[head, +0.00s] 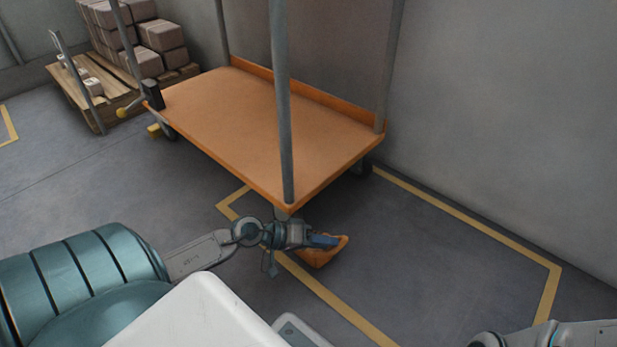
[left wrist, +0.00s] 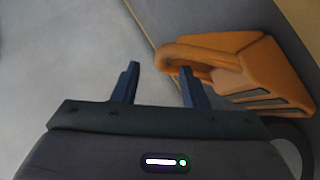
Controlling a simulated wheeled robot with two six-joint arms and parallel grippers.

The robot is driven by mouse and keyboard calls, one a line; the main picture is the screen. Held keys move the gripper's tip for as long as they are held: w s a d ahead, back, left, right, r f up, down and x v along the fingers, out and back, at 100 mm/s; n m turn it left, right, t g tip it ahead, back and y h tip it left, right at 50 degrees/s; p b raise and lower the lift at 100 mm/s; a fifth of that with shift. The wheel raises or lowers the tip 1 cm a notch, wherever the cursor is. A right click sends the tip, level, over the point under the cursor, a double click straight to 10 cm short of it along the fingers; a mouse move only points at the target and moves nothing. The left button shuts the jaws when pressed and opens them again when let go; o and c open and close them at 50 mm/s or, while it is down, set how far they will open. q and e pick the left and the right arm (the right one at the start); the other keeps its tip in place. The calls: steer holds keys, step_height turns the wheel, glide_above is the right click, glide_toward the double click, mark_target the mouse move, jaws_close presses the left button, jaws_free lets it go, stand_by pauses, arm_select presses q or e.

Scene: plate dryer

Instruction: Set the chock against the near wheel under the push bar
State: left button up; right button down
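The orange chock (head: 322,256) lies on the floor just in front of the cart's near corner. In the left wrist view the chock (left wrist: 245,65) is at the upper right, its loop handle pointing left. My left gripper (head: 326,241) is at the chock. Its fingers (left wrist: 158,78) are apart: the right one overlaps the handle opening, the left one stands clear of the handle. I cannot tell whether either touches it. The orange platform cart (head: 235,115) has grey upright posts (head: 282,100). Its near-corner wheel is mostly hidden behind my left gripper. My right gripper is out of view.
Yellow floor lines (head: 470,220) run around the cart's right side. A grey wall (head: 510,110) stands behind. A wooden pallet with stacked boxes (head: 160,35) is at the upper left. The floor right of the chock is clear.

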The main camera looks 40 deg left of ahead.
arm_select(q)
steer(key=shift+b+v, duration=1)
steer(key=shift+v, duration=1.15)
